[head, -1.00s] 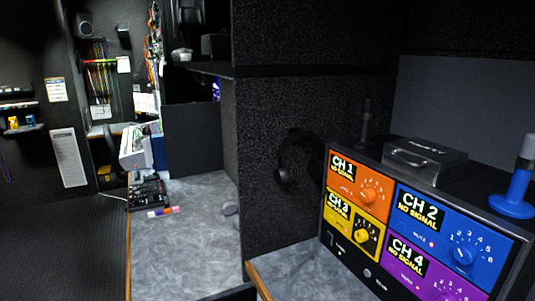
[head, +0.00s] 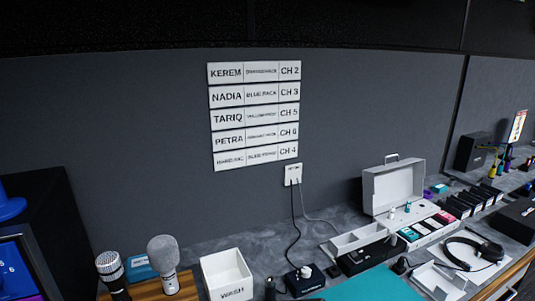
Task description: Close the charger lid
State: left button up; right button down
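A pale case (head: 371,238), which looks like the charger, stands on the grey counter against the back wall at the right of the head view. Its lid (head: 394,190) is raised and stands upright at the back, with a small handle on top. Teal and red packs sit in the slots in front of and right of the lid. A small white item and a teal item stand near the lid's lower edge. Neither of my grippers is in view.
A white bin marked WASH (head: 227,275) and two microphones (head: 163,257) stand at the front left. A teal mat (head: 372,286) lies in front of the case. Headphones (head: 472,254) lie at right. A cable runs from a wall socket (head: 293,174) to the counter.

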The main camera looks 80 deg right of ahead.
aim_at(386, 186)
jog(key=z, duration=3.5)
